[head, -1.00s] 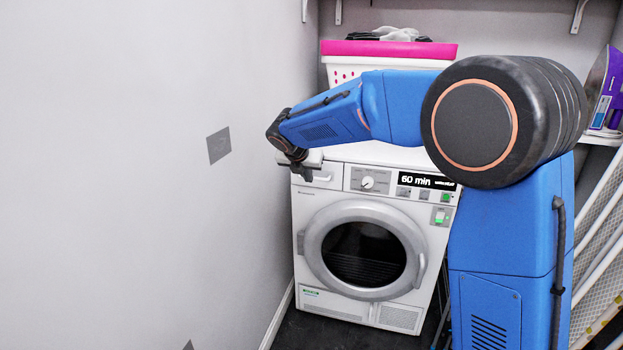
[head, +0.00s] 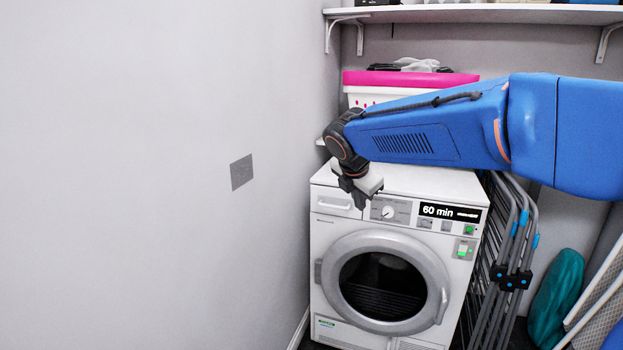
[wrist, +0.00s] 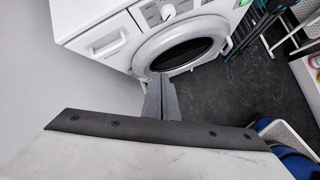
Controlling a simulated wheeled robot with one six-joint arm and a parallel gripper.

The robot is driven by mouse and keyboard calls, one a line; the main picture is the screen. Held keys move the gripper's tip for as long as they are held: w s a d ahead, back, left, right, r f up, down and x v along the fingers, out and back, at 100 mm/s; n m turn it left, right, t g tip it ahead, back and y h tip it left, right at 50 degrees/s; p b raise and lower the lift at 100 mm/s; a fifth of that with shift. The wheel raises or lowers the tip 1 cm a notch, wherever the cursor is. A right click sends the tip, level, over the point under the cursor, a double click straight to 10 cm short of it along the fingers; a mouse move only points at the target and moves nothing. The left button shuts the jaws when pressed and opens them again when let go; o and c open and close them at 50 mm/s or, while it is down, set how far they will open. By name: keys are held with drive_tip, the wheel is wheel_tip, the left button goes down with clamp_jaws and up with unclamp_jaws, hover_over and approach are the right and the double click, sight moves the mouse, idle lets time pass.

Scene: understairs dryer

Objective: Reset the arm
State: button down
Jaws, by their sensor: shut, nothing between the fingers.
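My blue arm reaches in from the right across the head view. My gripper (head: 358,198) points down in front of the dryer's top-left front, near its drawer. In the wrist view the two dark fingers (wrist: 161,100) lie together with nothing between them. The white dryer (head: 330,262) stands against the back, its round door (head: 440,300) closed. Its display (head: 450,212) reads 60 min and a green light (head: 469,230) is lit. The dryer also shows in the wrist view (wrist: 105,25), ahead of the fingers.
A white basket with a pink rim (head: 400,79) holds cloth behind the dryer. A folded drying rack (head: 505,270) and a teal bag (head: 556,300) stand to its right. A shelf (head: 450,14) runs above. A plain wall (head: 130,180) bounds the left.

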drive_tip(key=s+d+f+m+g+y, duration=0.1)
drive_tip(key=s+d+f+m, duration=0.1)
drive_tip(key=s+d+m, duration=0.65)
drive_tip(key=s+d+f+m, duration=0.2)
drive_tip(key=s+d+m, duration=0.25)
drive_tip(key=s, duration=0.65)
drive_tip(key=s+d+f+m, duration=0.1)
drive_tip(key=s+f+m, duration=0.2)
drive_tip(key=s+m, duration=0.1)
drive_tip(key=s+f+m+y, duration=0.1)
drive_tip(key=s+f+m, duration=0.2)
drive_tip(key=s, duration=0.4)
drive_tip(key=s+d+f+m, duration=0.1)
drive_tip(key=s+f+m, duration=0.2)
drive_tip(key=s+m, duration=0.2)
drive_tip(key=shift+s+d+g, duration=0.3)
drive_tip(key=shift+s+d, duration=0.05)
drive_tip(key=shift+s, duration=0.4)
